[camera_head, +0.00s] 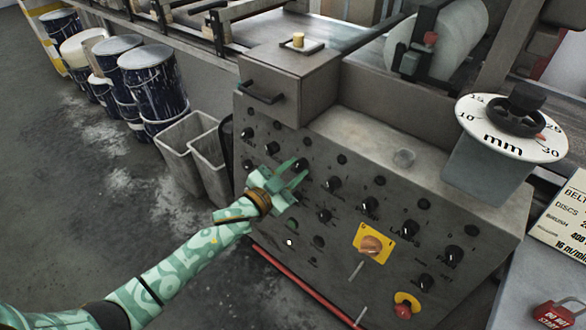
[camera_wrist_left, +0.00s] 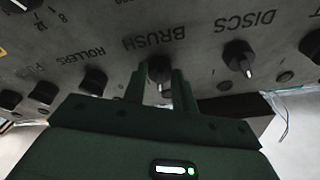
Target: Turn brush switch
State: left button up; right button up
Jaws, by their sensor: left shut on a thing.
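The control panel (camera_head: 335,215) is a grey sloped box with rows of black knobs. In the left wrist view, the brush switch (camera_wrist_left: 159,68) is a black knob with a pale pointer, beside the upside-down label BRUSH. My left gripper (camera_head: 301,168) reaches the panel's left part with its green fingers. In the wrist view, the fingers of my left gripper (camera_wrist_left: 162,84) stand on either side of the brush switch, shut on it. The fingers partly hide the knob in the head view. My right gripper is not in view.
The discs knob (camera_wrist_left: 238,56) and rollers knob (camera_wrist_left: 94,80) flank the brush switch closely. The panel also has a yellow-plated switch (camera_head: 373,243) and a red emergency button (camera_head: 403,310). Grey bins (camera_head: 189,140) and paint drums (camera_head: 152,80) stand left of the panel.

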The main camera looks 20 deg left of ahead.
pick_arm(q)
jog(key=shift+a+m+g+h+p, duration=0.1)
jog(key=shift+m+g+h+p, duration=0.3)
jog(key=shift+m, duration=1.6)
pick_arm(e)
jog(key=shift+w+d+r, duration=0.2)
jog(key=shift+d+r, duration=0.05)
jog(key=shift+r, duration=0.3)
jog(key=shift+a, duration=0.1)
pick_arm(q)
jog(key=o, duration=1)
jog(key=shift+c, duration=0.2)
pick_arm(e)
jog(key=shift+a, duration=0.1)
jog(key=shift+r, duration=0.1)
pick_arm(q)
jog(key=shift+s+a+p, duration=0.2)
jog(key=shift+s+p, duration=0.15)
jog(key=p+v, duration=0.3)
jog(key=v, duration=1.2)
jog(key=shift+s+a+f+p, duration=0.15)
jog(key=shift+s+p, duration=0.05)
jog(key=shift+p, duration=0.2)
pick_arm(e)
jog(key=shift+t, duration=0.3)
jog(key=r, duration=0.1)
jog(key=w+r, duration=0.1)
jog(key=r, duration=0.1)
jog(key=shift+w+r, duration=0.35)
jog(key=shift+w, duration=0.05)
